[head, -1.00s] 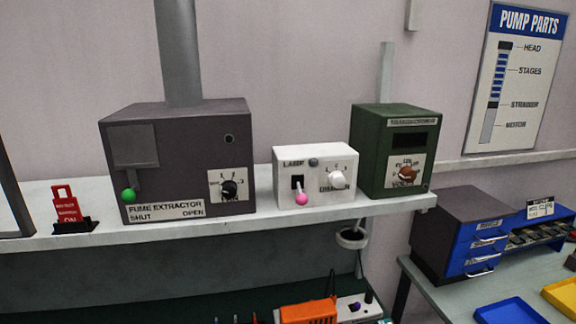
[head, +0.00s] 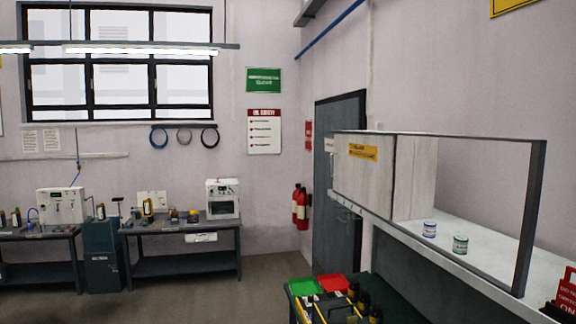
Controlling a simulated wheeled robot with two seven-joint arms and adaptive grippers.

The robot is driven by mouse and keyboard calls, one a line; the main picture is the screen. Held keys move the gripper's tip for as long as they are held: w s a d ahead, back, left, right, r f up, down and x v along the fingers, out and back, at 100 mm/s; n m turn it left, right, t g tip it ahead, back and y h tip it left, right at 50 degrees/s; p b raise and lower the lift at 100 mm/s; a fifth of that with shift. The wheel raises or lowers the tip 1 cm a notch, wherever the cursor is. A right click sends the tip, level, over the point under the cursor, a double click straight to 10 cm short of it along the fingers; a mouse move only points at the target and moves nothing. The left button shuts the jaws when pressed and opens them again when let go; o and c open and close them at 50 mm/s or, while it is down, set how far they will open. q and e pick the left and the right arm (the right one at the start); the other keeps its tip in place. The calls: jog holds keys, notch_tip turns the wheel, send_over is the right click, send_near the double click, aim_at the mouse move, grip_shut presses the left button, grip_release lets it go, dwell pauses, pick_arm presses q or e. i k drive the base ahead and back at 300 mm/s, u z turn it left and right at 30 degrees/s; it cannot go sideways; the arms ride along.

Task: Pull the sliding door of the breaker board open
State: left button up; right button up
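A wide cabinet with a dark frame (head: 534,210) stands on the wall shelf at the right of the head view. A pale panel (head: 363,180) with an unreadable yellow label (head: 363,152) covers its left part. Its right part is open, and two small cans stand inside, one with a blue band (head: 430,230) and one with a green band (head: 460,245). I cannot tell whether this cabinet is the breaker board; no breakers show. Neither of my grippers is in view.
A red switch block (head: 567,295) is cut off at the right edge. Below the shelf are a green tray (head: 305,286) and a red tray (head: 333,282). The floor (head: 262,268) at centre-left is clear.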

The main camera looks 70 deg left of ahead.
aim_at(364, 163)
jog(key=u, duration=2.05)
